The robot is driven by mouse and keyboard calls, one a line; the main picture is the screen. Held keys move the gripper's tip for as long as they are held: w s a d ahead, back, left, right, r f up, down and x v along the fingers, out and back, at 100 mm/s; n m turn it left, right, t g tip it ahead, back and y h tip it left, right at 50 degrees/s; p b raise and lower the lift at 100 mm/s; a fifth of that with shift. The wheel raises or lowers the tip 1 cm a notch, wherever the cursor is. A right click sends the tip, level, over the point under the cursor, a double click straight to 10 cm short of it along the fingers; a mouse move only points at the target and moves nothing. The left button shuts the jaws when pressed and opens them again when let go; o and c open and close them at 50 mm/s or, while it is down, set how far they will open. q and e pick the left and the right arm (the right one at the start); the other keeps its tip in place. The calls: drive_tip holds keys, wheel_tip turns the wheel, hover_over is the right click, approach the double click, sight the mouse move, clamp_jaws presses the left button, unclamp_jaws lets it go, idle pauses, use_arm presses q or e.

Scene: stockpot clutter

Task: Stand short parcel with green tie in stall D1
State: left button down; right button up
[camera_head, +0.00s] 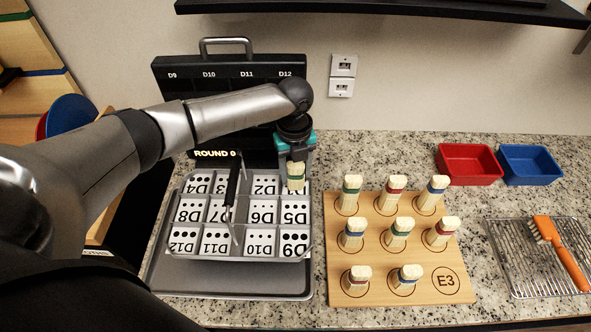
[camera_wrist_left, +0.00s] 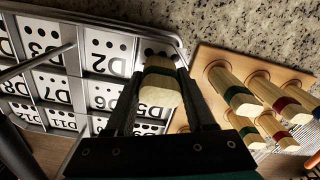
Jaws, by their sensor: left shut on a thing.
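My left gripper (camera_head: 295,155) is shut on a pale wooden parcel with a green tie (camera_head: 296,177). The parcel hangs upright, end down, at the back right corner of the white-celled tray (camera_head: 310,225), over stall D1. In the left wrist view the parcel (camera_wrist_left: 158,92) sits between the two fingers (camera_wrist_left: 160,80), its green band showing. The D1 card (camera_wrist_left: 153,48) is partly hidden behind it. I cannot tell whether its lower end touches the stall floor. My right gripper is not in view.
A wooden board marked E3 (camera_head: 445,282) right of the tray holds several banded parcels. A black handle-like bar (camera_head: 231,190) lies across the tray. A black case (camera_head: 225,75) stands behind. Red (camera_head: 468,163) and blue (camera_head: 530,164) bins and a rack with a brush (camera_head: 560,253) are farther right.

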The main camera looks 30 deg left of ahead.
use_arm(q)
drive_tip(key=shift+f, duration=0.1)
drive_tip(key=shift+c, duration=1.2)
unclamp_jaws()
wheel_tip(320, 180, up, 12)
drive_tip(key=shift+a+r+p, duration=0.1)
drive_tip(key=shift+r+p, duration=0.05)
drive_tip(key=shift+p, duration=0.25)
